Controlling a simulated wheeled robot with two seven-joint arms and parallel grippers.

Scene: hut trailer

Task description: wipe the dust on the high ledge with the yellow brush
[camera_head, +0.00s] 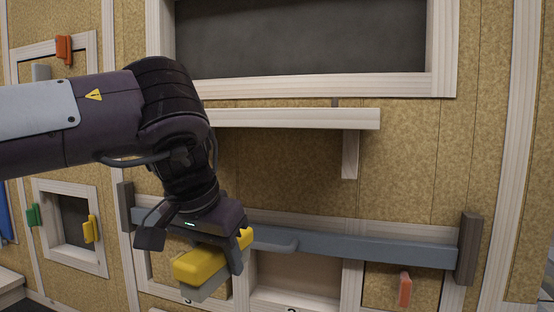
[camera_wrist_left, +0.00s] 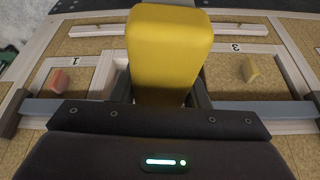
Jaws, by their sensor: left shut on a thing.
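The yellow brush (camera_head: 203,266) has a yellow block body with a grey underside. My left gripper (camera_head: 238,252) is shut on it, in front of the lower wall and well below the high ledge. In the left wrist view the brush (camera_wrist_left: 168,45) stands out between the fingers. The high ledge (camera_head: 300,118) is a pale wooden shelf with a bracket under its right part. My left arm hides its left end. Its top is seen almost edge-on, and I cannot make out dust on it. My right gripper is not in view.
A grey-blue bar (camera_head: 370,248) crosses the wall behind the gripper, between dark end posts (camera_head: 469,248). Below it are numbered compartments and an orange handle (camera_head: 405,290). A dark framed panel (camera_head: 300,40) is above the ledge. The space right of my arm is free.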

